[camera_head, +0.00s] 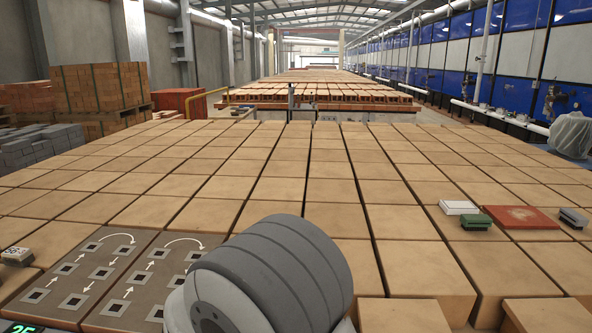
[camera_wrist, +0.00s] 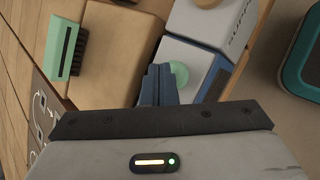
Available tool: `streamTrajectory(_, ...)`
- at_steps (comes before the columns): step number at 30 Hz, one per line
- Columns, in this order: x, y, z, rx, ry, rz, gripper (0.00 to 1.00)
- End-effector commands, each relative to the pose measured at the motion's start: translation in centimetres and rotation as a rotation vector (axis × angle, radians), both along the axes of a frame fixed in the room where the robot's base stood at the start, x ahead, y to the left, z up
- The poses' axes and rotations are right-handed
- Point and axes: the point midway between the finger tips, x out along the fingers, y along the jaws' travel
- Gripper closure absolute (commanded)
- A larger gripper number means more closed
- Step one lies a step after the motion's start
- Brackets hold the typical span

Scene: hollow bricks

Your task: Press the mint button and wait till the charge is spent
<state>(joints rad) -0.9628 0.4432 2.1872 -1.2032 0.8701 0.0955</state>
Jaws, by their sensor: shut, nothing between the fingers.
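In the wrist view a white and blue device (camera_wrist: 199,54) lies under my gripper. A round mint button (camera_wrist: 180,74) shows on it, just right of my fingertips and partly hidden by them. My gripper (camera_wrist: 158,72) is shut and empty, its two blue-grey fingers together. I cannot tell whether they touch the button or whether it is pushed in. The head view shows neither the button nor my fingers.
A mint brush (camera_wrist: 65,49) with black bristles lies upper left in the wrist view; a teal-rimmed dark container (camera_wrist: 291,70) is at right. In the head view, a panel (camera_head: 105,272) with arrows, a green-digit display (camera_head: 22,328), and a red slab (camera_head: 520,218) lie on the bricks.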

Motion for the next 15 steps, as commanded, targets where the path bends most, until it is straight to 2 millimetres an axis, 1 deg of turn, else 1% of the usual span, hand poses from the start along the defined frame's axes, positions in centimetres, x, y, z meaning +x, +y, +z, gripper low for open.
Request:
streamTrajectory(8,-0.02,0.01,-0.08,0.0,0.0,0.0,1.0)
streamTrajectory(15,-0.02,0.02,-0.85,0.0,0.001,0.001,1.0)
